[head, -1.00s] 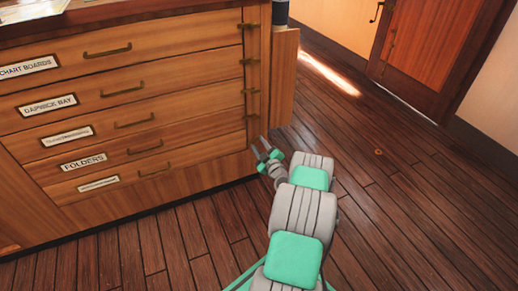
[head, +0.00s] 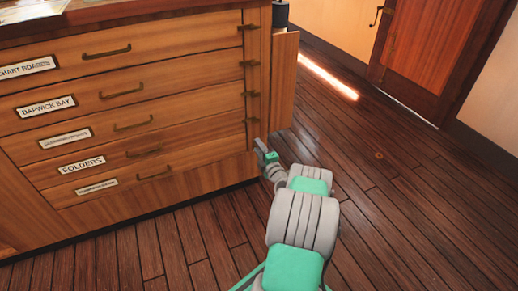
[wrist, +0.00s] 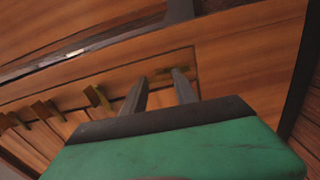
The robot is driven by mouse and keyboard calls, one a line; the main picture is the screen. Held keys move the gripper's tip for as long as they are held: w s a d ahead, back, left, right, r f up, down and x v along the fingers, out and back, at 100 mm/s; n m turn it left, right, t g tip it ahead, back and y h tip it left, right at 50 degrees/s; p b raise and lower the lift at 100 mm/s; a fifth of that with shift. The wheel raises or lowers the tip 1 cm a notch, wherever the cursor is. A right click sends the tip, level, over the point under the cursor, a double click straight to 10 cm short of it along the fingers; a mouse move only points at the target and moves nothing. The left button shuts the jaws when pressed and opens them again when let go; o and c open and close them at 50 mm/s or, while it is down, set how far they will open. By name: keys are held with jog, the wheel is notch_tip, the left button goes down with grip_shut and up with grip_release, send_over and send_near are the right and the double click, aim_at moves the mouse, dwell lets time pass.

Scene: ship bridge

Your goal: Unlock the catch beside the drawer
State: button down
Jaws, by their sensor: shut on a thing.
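A wooden cabinet (head: 205,180) has a stack of labelled drawers, with brass catches (head: 249,63) in a column along their right edge. My gripper (head: 261,144) is at the lower end of this column, beside the bottom drawer (head: 118,190). In the wrist view, the two grey fingers of my gripper (wrist: 161,76) are on either side of a brass catch (wrist: 165,77) and shut on it. The gripper hides this catch in the head view. Other brass catches (wrist: 97,97) stand in a row to its left in the wrist view.
A narrow wooden panel (head: 284,80) stands out at the cabinet's right corner, close to my gripper. The wooden floor (head: 400,190) to the right is clear. A door (head: 420,50) is at the back right.

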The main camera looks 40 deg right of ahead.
jog(key=shift+n, duration=0.4)
jog(key=c, duration=1)
grip_release()
jog(key=shift+o, duration=0.2)
jog(key=p+v, duration=0.2)
jog(key=v, duration=0.5)
jog(key=shift+s+p, duration=0.3)
jog(key=shift+s, duration=0.1)
jog(key=shift+a, duration=0.1)
